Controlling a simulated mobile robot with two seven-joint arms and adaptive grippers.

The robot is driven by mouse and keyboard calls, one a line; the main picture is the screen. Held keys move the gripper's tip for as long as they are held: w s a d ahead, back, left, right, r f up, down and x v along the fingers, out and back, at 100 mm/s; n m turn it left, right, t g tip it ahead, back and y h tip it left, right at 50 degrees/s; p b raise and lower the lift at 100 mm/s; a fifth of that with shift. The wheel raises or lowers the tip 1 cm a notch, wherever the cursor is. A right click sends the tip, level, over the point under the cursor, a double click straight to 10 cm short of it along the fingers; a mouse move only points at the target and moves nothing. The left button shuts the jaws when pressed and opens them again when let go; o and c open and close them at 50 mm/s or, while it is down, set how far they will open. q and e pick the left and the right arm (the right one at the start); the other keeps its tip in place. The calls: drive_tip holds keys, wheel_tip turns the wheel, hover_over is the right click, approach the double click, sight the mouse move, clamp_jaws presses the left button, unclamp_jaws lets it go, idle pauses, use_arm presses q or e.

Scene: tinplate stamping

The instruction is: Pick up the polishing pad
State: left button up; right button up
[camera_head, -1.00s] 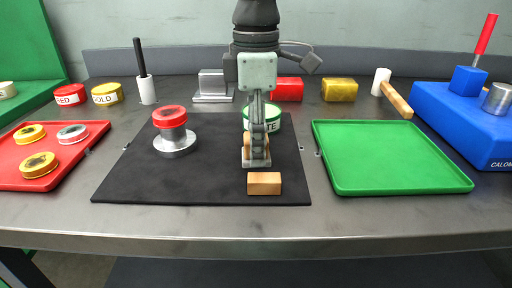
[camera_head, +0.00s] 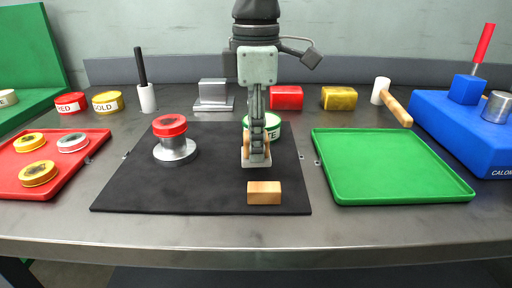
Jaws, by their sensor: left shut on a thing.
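The polishing pad (camera_head: 256,161) shows as a pale flat base with a tan part above it, over the black mat. My left gripper (camera_head: 256,148) comes down from the top of the view and is shut on it. The fingers hide much of the tan part. The pad appears to be held a little above the mat, behind a tan block (camera_head: 264,193). My right gripper is not in view.
A red-topped metal stamp (camera_head: 173,140) stands on the black mat (camera_head: 130,190) left of the gripper. A round green-and-white tin (camera_head: 271,125) is close behind it. An empty green tray (camera_head: 390,170) lies right, a red tray (camera_head: 15,188) with tins left.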

use_arm(q)
wheel_tip(320, 180, up, 2)
drive_tip(key=s+a+r+b, duration=0.1)
drive_tip(key=s+a+r, duration=0.2)
drive_tip(key=a+r, duration=0.4)
drive_tip(key=a, duration=0.4)
drive_tip(key=shift+a, duration=0.15)
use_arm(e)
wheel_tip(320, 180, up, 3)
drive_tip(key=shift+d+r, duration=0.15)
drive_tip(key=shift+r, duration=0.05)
